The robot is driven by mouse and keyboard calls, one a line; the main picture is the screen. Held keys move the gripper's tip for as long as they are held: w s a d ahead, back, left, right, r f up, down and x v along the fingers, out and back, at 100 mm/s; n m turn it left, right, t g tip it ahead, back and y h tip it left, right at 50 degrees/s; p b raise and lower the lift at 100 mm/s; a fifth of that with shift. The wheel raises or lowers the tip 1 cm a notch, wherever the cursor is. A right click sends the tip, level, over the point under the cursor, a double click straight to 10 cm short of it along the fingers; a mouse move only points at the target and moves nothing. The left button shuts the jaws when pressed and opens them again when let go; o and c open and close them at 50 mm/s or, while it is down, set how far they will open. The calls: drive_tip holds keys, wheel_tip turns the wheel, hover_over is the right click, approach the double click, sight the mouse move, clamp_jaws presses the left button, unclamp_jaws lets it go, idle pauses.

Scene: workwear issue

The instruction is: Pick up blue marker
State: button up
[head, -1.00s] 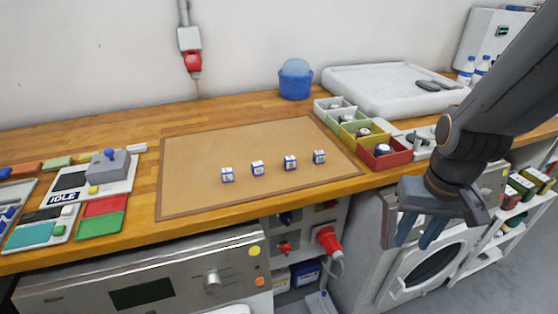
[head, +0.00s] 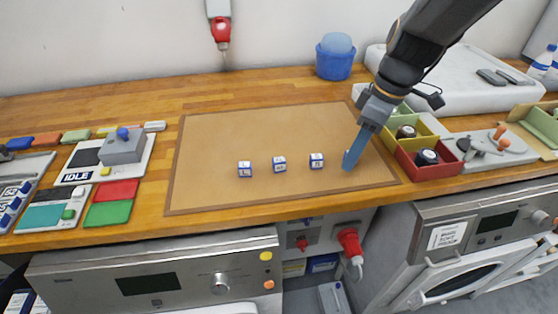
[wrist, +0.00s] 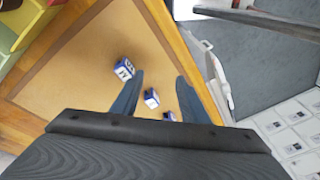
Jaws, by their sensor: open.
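Small white-and-blue lettered cubes stand in a row on the tan mat (head: 215,195): a left cube (head: 245,169), a middle cube (head: 279,164) and a right cube (head: 316,160). No pen-shaped blue marker shows; I cannot tell which cube is meant. My gripper (head: 350,160), with blue fingers, points down over the mat's right part, right of these cubes. A fourth cube seems mostly hidden behind its fingers. In the wrist view, my open gripper (wrist: 160,85) has one cube (wrist: 124,69) beyond its left fingertip and smaller cubes (wrist: 151,97) showing between the fingers.
A red bin (head: 428,171) and other coloured bins holding round dark items stand close right of my gripper. A blue tub (head: 335,62) stands behind the mat. A panel marked IDLE (head: 80,176) lies at the left. The mat's left part is bare.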

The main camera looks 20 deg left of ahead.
sight(280, 159)
drive_tip(key=a+r+n+g+y, duration=0.1)
drive_tip(key=a+r+n, duration=0.2)
drive_tip(key=a+n, duration=0.85)
drive_tip(key=a+f+p, duration=0.1)
drive_tip(key=f, duration=0.1)
drive_tip(key=s+a+f+m+p, duration=0.1)
drive_tip(key=a+f, duration=0.1)
drive_tip(key=s+a+f+m+p, duration=0.1)
drive_tip(key=f+p, duration=0.1)
drive_tip(key=shift+a+g, duration=0.3)
drive_tip(key=shift+a, duration=0.05)
drive_tip(key=shift+a+f, duration=0.2)
drive_tip(key=shift+f, duration=0.4)
drive_tip(key=shift+c, duration=0.2)
clamp_jaws()
